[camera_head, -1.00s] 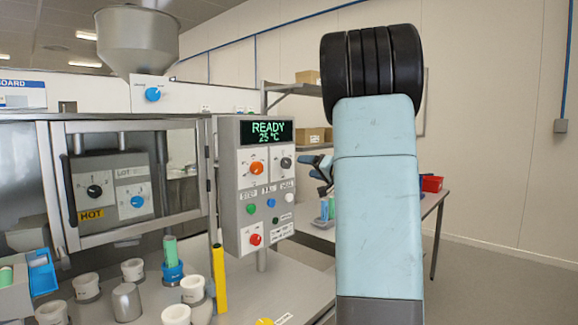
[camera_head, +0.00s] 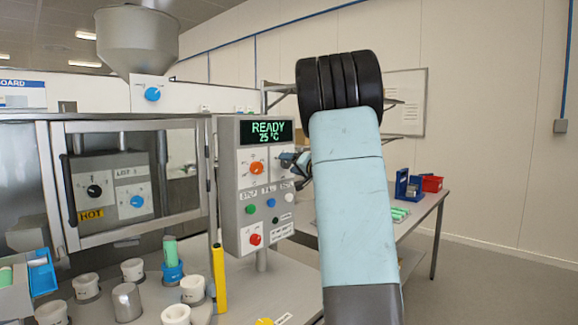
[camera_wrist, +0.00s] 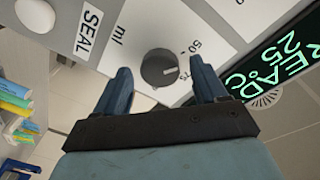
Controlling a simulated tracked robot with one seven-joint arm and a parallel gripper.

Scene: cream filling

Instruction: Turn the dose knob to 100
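The dose knob (camera_wrist: 155,66) is a round dark grey dial with a light pointer mark. It sits on the pale panel next to "ml", and the labels 50 and 75 are readable beside it. The mark points to the right in the wrist view, roughly toward 75. My gripper (camera_wrist: 160,70) is open, with one blue finger on each side of the knob in that view; contact is not visible. In the head view my gripper (camera_head: 287,158) is at the control panel's (camera_head: 231,185) right edge and hides the dose knob.
An orange-red knob (camera_head: 257,168) is left of my gripper, with green, blue and white buttons below. A red knob (camera_head: 255,239) is lower down. The display (camera_head: 266,132) reads READY 25 °C. A side table (camera_head: 425,206) with bins stands behind my arm.

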